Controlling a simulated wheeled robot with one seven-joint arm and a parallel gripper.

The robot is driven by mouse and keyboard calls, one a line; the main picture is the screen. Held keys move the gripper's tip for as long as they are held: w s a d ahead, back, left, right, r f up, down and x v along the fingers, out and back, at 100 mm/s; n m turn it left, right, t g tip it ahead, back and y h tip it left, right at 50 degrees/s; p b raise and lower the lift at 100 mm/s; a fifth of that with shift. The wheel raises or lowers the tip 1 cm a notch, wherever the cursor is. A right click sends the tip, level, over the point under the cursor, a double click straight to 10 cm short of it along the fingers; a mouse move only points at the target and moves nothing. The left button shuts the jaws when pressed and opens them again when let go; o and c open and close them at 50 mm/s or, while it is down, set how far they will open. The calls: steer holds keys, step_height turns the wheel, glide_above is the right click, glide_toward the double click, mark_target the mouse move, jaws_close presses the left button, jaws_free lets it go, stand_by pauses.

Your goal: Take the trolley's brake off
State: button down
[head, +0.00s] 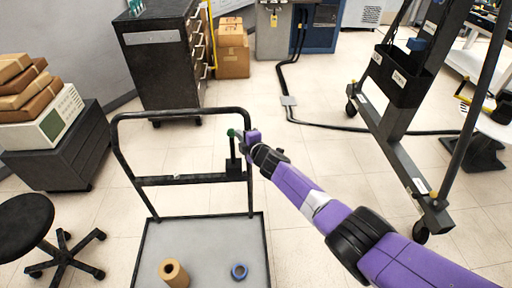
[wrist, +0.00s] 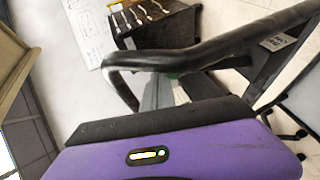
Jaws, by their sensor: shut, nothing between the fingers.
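The trolley (head: 116,150) has a black tubular handle frame and a grey deck in the lower middle of the head view. Its brake lever (head: 233,152) is black with a green knob, stands upright on a small black plate at the frame's right side. My gripper (head: 246,136) is shut and empty, right beside the green knob at the frame's right upright. Whether it touches the knob I cannot tell. The trolley's black handle bar (wrist: 210,52) crosses the wrist view just beyond my purple gripper body.
A black stool (head: 25,222) is at left, a dark drawer cabinet (head: 160,60) behind. A wheeled gantry frame (head: 405,150) and a floor cable (head: 340,127) are at right. Floor between is clear.

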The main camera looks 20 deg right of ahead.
steer(key=r+p+v, duration=0.1)
steer(key=p+v, duration=0.8)
steer(key=v, duration=0.2)
steer(key=shift+w+r, duration=0.15)
steer(key=shift+r, duration=0.3)
